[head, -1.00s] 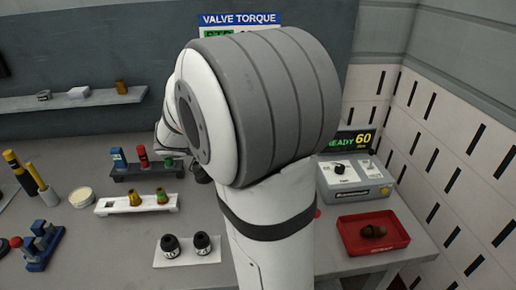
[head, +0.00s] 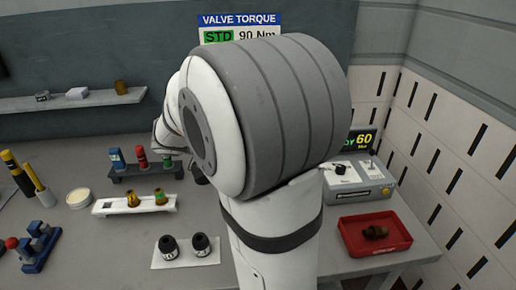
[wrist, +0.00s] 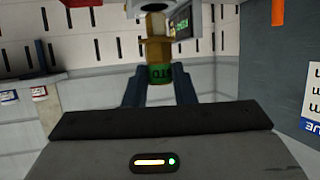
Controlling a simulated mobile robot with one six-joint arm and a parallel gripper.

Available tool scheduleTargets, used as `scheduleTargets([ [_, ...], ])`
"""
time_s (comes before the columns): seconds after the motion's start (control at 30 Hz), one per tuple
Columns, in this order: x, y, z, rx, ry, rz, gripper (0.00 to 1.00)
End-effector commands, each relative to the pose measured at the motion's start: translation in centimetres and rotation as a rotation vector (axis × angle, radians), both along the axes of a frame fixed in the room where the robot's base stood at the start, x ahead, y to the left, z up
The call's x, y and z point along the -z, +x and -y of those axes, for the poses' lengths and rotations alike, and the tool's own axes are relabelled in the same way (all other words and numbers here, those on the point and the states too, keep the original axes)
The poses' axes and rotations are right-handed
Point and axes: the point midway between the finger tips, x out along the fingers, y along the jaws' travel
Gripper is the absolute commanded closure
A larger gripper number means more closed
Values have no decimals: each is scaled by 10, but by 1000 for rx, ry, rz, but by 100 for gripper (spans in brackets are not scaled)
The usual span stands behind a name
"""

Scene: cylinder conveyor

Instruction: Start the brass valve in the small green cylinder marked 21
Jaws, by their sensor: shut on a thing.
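In the wrist view my gripper (wrist: 160,92) is shut on a brass valve (wrist: 157,50) with a green band lettered STD. The valve lies between the two dark fingers, and its far end meets or overlaps a pale grey part at the top edge; I cannot tell if they touch. In the head view my arm hides my gripper and the held valve. A small green cylinder (head: 167,161) stands at the right end of a dark rack (head: 130,174), beside a red and a blue one. Its marking is not legible, and my arm's far end is close to it.
A white stand (head: 107,208) holds brass valves. Two black-topped items (head: 200,243) stand in front. A red tray (head: 352,245) with a brown part and a grey machine (head: 370,190) reading 60 are at right. The wall sign (head: 238,35) reads STD 90 Nm.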

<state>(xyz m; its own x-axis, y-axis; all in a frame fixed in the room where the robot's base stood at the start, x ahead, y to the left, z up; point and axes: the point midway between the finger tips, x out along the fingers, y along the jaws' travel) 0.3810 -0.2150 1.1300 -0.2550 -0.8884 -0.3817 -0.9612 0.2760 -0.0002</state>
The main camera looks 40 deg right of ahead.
Motion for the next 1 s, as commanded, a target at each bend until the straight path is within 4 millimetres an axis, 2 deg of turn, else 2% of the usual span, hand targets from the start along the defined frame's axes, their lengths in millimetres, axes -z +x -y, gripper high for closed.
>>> scheduleTargets([
  [1.0,14,1,-1,-2,0,1,100],
])
